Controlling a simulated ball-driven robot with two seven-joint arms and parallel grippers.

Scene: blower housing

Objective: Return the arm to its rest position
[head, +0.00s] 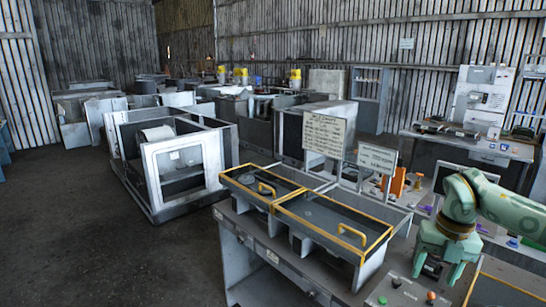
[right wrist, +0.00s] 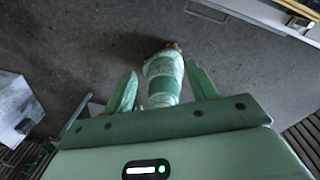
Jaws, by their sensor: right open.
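My right gripper (head: 436,278) comes in from the right edge in the head view, on a pale green arm. It points down above the front bench, beside the panel with coloured buttons. In the right wrist view the two fingers of this gripper (right wrist: 163,82) stand apart, with nothing held. A pale green jointed part of my own body shows beyond and between them, over dark floor. My left gripper is in neither view.
A blower housing bench with yellow-edged hatches (head: 310,208) stands left of the gripper. A button panel (head: 405,293) lies just below it. Two sign plates (head: 324,135) rise behind the hatches. A workbench (head: 470,147) stands at the back right. Floor (head: 80,230) is clear at left.

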